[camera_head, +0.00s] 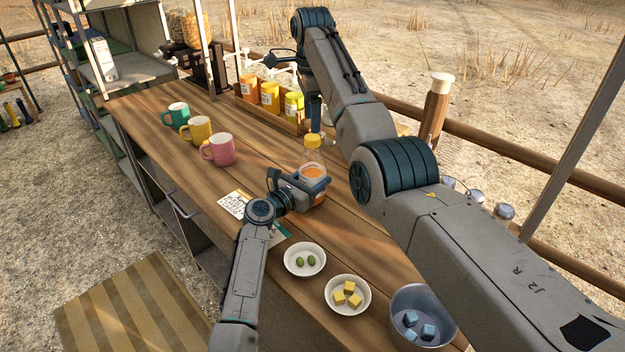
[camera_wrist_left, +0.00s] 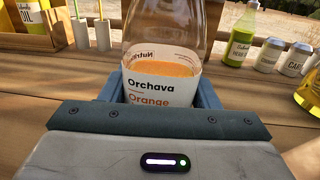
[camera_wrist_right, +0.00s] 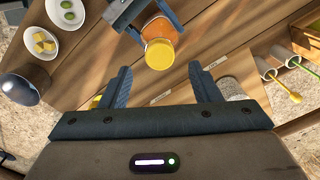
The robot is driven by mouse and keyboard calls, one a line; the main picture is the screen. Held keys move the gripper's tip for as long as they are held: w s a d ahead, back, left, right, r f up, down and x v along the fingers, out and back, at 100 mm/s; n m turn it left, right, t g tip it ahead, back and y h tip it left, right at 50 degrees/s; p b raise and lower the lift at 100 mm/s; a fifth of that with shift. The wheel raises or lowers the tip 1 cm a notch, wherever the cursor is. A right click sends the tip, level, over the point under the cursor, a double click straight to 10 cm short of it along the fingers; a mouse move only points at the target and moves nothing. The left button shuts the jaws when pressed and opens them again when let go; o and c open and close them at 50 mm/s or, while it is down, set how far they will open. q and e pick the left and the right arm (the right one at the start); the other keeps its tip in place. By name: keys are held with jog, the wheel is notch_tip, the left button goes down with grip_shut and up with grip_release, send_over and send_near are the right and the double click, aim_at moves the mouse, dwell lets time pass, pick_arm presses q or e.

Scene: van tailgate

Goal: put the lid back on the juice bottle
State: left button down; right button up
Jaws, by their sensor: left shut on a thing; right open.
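The juice bottle (camera_head: 313,172) is clear with orange juice in its lower part and stands upright on the wooden counter. My left gripper (camera_head: 307,187) is shut around its lower body; the label shows between the fingers in the left wrist view (camera_wrist_left: 160,84). The yellow lid (camera_head: 313,141) sits on top of the bottle's neck; whether it is fully seated I cannot tell. In the right wrist view the lid (camera_wrist_right: 160,57) lies just beyond my right gripper's fingertips (camera_wrist_right: 161,69). My right gripper (camera_head: 314,122) is open and empty, above and behind the bottle.
Pink (camera_head: 218,149), yellow (camera_head: 196,130) and green (camera_head: 176,116) mugs stand left. Bowls of olives (camera_head: 304,260) and yellow cubes (camera_head: 347,295) and a metal bowl (camera_head: 423,318) stand in front. A condiment crate (camera_head: 270,118) is behind. A printed card (camera_head: 236,204) lies near the left gripper.

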aim_at(313, 137)
jog(key=shift+c, duration=0.5)
jog(key=n, duration=0.3)
jog(key=r+n, duration=0.1)
jog(key=n, duration=0.7)
jog(key=shift+r+n, duration=0.3)
jog(key=shift+n, duration=0.1)
jog(key=n, duration=0.3)
jog(key=shift+r+n, duration=0.3)
jog(key=n, duration=0.3)
jog(key=shift+r+n, duration=0.25)
jog(key=shift+n, duration=0.05)
jog(key=n, duration=0.5)
jog(key=shift+r+n, duration=0.3)
jog(key=shift+r, duration=0.05)
jog(key=shift+f, duration=4)
